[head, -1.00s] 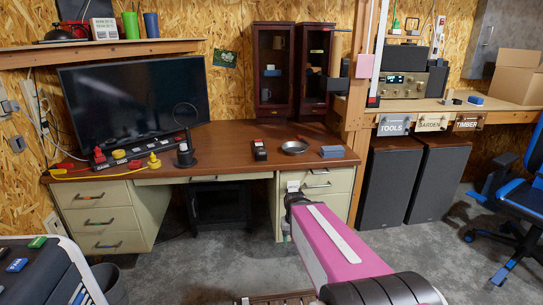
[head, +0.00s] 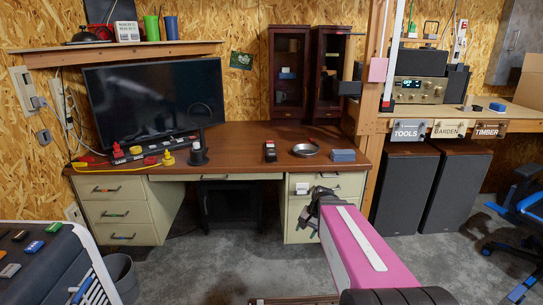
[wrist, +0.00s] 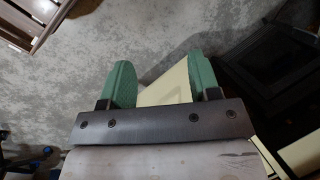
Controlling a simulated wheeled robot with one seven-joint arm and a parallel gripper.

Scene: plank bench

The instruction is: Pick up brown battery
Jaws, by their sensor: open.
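I cannot make out a brown battery for certain in either view. Several small block-like items lie on the dark-topped cart (head: 60,262) at the lower left, among them a green one (head: 33,247) and a blue one (head: 55,228); one or two are dark and hard to tell. My gripper (wrist: 160,65) shows two green fingers spread apart in the wrist view, with nothing held between them. In the head view my arm reaches forward, and its end is low in front of the desk's right drawers, apart from the cart.
The brown desk (head: 240,138) holds a monitor (head: 150,100), a red and black item (head: 270,152), a metal dish (head: 305,150) and a blue-grey block (head: 342,155). A bin (head: 120,275) stands beside the cart. Speakers (head: 405,190) and a blue chair (head: 525,215) are at right.

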